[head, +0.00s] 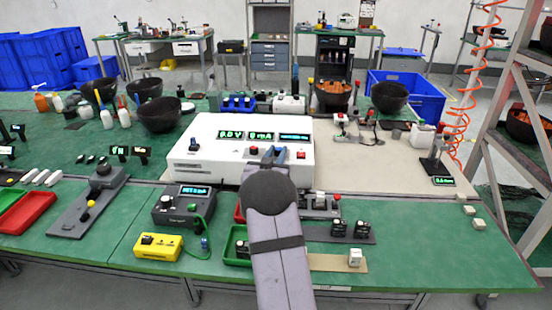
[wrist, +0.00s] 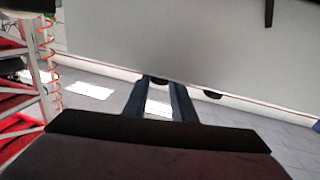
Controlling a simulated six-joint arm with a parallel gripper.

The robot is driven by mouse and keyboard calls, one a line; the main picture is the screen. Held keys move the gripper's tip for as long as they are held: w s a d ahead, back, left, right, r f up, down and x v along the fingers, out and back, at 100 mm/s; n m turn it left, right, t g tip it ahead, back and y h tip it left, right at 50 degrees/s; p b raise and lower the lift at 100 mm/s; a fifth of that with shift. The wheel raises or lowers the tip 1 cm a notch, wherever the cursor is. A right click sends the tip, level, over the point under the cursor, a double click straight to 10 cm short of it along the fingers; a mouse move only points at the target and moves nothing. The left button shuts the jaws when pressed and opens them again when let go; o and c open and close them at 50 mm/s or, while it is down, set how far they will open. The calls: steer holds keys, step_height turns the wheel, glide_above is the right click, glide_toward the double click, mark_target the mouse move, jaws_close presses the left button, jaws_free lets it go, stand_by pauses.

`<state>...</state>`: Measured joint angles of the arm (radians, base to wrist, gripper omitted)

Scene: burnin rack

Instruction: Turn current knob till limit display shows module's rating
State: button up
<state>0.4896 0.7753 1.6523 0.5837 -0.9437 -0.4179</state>
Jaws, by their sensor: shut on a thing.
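The white supply box (head: 210,165) stands at mid table. Its front has a display reading about 0.0 V (head: 229,135), one reading about 0 mA (head: 261,136), and a third display (head: 294,138) too small to read. My gripper (head: 273,154) is at the box front, below the mA and third displays. In the wrist view my fingers (wrist: 161,92) are shut on a dark knob (wrist: 154,79); my arm mostly hides it in the head view.
A red switch (head: 301,156) is on the box right of my gripper. A grey unit with a lit display (head: 183,207) and a yellow box (head: 158,246) stand front left. A green tray (head: 236,244) is by my arm. The green table at front right is mostly clear.

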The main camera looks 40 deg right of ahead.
steer(key=shift+s+d+f+n+t+y+b, duration=0.1)
steer(key=shift+s+n+t+y+b, duration=0.1)
steer(key=shift+n+t+y+b, duration=0.55)
steer(key=shift+t, duration=0.35)
steer(key=o, duration=1.1)
steer(key=shift+c, duration=0.2)
steer(key=shift+b, duration=0.3)
steer(key=b+v, duration=0.1)
steer(key=v, duration=0.6)
steer(key=shift+s, duration=0.1)
